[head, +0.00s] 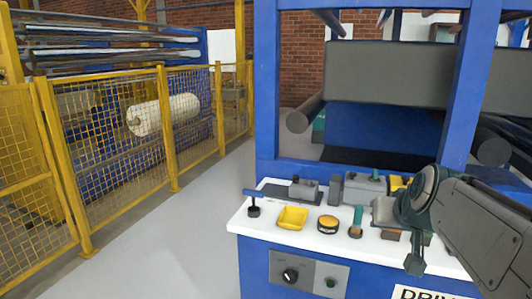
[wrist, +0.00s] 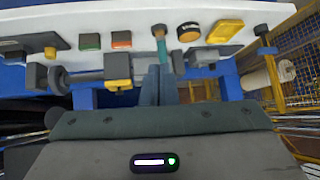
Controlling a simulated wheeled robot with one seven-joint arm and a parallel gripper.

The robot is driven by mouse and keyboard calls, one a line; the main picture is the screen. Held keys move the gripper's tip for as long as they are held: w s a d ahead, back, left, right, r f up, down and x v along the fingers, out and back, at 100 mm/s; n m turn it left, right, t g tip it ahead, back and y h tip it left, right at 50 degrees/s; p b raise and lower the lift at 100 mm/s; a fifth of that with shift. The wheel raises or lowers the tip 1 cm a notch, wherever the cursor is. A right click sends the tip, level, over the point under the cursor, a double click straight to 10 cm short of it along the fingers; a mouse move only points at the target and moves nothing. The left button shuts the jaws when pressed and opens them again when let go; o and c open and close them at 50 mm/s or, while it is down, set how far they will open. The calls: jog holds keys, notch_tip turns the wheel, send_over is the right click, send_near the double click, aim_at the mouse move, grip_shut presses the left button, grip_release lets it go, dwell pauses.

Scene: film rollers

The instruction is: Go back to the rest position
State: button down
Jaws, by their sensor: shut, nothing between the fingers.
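My gripper (head: 414,266) is at the right in the head view, pointing down over the front edge of the white console top (head: 262,226). In the wrist view the fingers (wrist: 158,74) are together and empty. Their tips lie close in the picture to a teal-handled upright piece (wrist: 160,42); whether they touch it I cannot tell. My forearm hides the console's right end in the head view.
The console carries a yellow tray (head: 292,217), a round yellow-and-black item (head: 328,224) and a dark post with a blue bar (head: 254,208). The blue machine frame (head: 268,90) rises behind. Yellow mesh fencing (head: 110,150) stands left, with clear grey floor (head: 180,240) between.

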jog(key=s+a+r+n+g+p, duration=0.1)
jog(key=s+a+r+g+p, duration=0.1)
jog(key=s+a+p, duration=0.3)
jog(key=s+a+r+n+g+p, duration=0.1)
jog(key=s+a+g+p, duration=0.3)
jog(key=s+p, duration=0.5)
jog(key=shift+s+a+r+y+p, duration=0.35)
jog(key=shift+a+r+y+p, duration=0.05)
jog(key=shift+p, duration=1)
